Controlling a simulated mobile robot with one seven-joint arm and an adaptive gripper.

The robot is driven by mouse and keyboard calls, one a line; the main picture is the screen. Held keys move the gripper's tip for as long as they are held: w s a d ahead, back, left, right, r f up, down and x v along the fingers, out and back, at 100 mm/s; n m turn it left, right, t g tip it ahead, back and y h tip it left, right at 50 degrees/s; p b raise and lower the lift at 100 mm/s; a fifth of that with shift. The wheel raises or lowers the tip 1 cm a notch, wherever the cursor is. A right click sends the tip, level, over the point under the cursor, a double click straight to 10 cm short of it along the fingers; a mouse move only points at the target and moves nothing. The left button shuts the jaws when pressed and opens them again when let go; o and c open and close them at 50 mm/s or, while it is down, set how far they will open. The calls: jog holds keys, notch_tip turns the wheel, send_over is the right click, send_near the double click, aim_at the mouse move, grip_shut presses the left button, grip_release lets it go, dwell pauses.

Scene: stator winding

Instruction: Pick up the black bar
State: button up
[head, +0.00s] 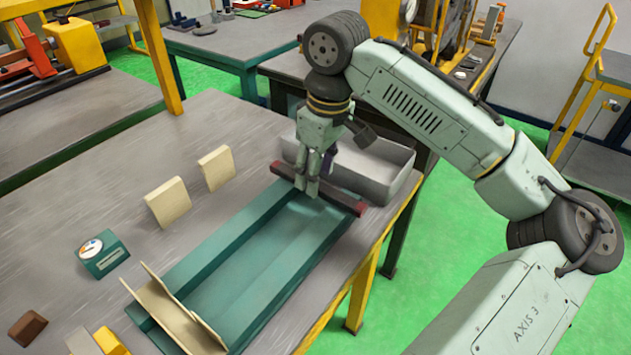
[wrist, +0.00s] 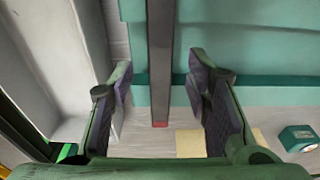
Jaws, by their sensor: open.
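The black bar (head: 345,202) looks dark with a reddish tint in the head view. It lies across the far end of the long green tray (head: 205,243). My gripper (head: 307,188) points down at the bar near its middle. In the wrist view the bar (wrist: 160,60) runs up the picture between the two fingers of my gripper (wrist: 163,78), with a small red end face. The fingers are apart, with a gap on each side of the bar. The bar's middle is partly hidden by the fingers in the head view.
A grey open bin (head: 390,188) stands just beyond the bar. Two cream blocks (head: 168,202) and a green gauge box (head: 102,254) stand left of the tray. Cream V-shaped sheets (head: 172,312) rest at its near end. The table's right edge is close.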

jog(key=shift+a+f, duration=0.15)
jog(key=shift+f, duration=0.9)
grip_shut()
jog(key=shift+w, duration=0.1)
